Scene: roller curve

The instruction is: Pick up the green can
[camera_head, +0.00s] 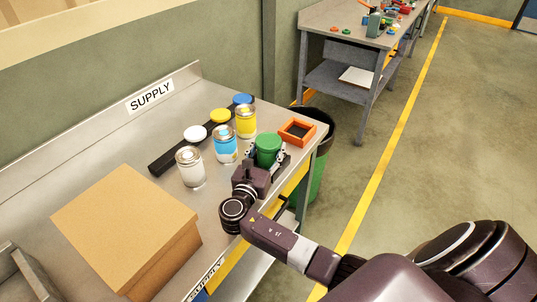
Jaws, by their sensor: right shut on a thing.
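The green can (268,148) stands upright at the right end of the metal supply table (128,147). My right gripper (267,160) is shut around the can near the table's front edge, with its fingers on the can's sides. The lower part of the can is hidden by the gripper. I cannot tell whether the can touches the table. My left gripper does not show.
White (190,167), blue (224,144) and yellow (246,121) cans stand left of and behind the green can. Lids lie on a black strip (165,160) behind them. An orange tray (298,131) sits right. A cardboard box (125,225) fills the left front. A bin (318,165) stands beyond the table end.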

